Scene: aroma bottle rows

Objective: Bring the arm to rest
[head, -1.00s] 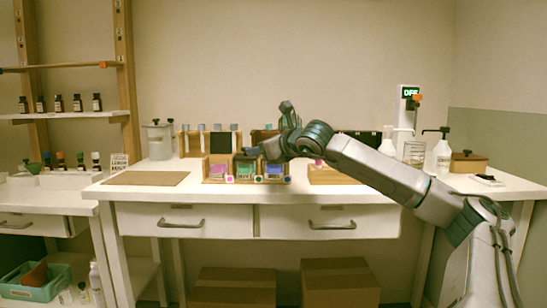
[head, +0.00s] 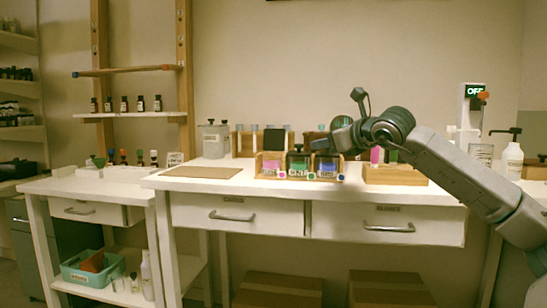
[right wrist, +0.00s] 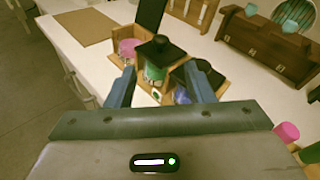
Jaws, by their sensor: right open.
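My right arm reaches in from the right in the head view. Its gripper (head: 328,136) is above and behind the right part of a small wooden rack (head: 300,179) on the white table. In the right wrist view the two fingers (right wrist: 160,82) are spread apart with nothing held between them. Beyond them the rack holds a pink bottle (head: 271,165), a green bottle with a dark cap (head: 298,162) and a blue-violet bottle (head: 327,166). The green bottle shows between the fingers in the wrist view (right wrist: 155,72). My left gripper is in neither view.
A brown board (head: 201,173) lies flat left of the rack. A wooden block (head: 395,176) with a pink item stands right. Behind are a grey canister (head: 214,140) and a tube rack. A pump bottle (head: 512,160) stands far right. Shelves are left.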

